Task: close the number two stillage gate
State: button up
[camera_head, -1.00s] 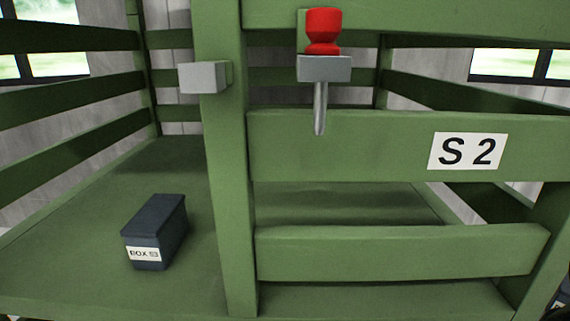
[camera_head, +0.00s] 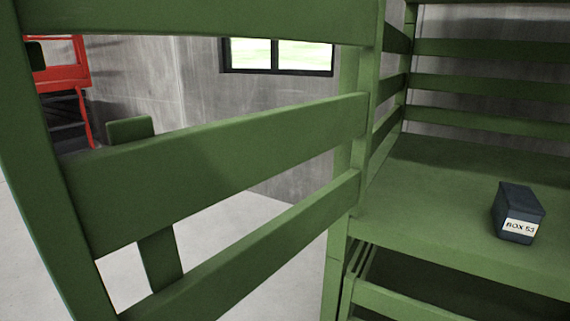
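A green slatted gate leaf (camera_head: 215,160) fills the left and middle of the head view. It stands swung open, out from the green stillage post (camera_head: 347,150), with its free end close to me at the left. A short green upright (camera_head: 160,265) shows behind its slats. The stillage deck (camera_head: 440,180) lies at the right, with its front open beside the post. No number shows on the leaf in this view. My gripper is out of view.
A dark box (camera_head: 517,208) labelled BOX 53 sits on the deck. Another green slatted part (camera_head: 395,300) is below the deck. A red frame (camera_head: 65,75) stands at the far left. Bare grey floor (camera_head: 245,225) shows through the leaf, before the concrete wall (camera_head: 180,75).

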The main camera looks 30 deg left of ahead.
aim_at(77, 210)
jog(key=k+j, duration=0.15)
jog(key=j, duration=0.2)
jog(key=k+j, duration=0.15)
jog(key=j, duration=0.25)
jog(key=k+j, duration=0.15)
jog(key=j, duration=0.2)
jog(key=k+j, duration=0.15)
jog(key=j, duration=0.25)
jog(key=k+j, duration=0.15)
jog(key=j, duration=0.2)
jog(key=k+j, duration=0.1)
jog(key=j, duration=0.25)
jog(key=k+j+u, duration=0.1)
jog(key=u, duration=0.25)
jog(key=j+u, duration=0.2)
jog(key=u, duration=0.15)
jog(key=j+u, duration=0.2)
jog(key=u, duration=0.2)
jog(key=k, duration=0.05)
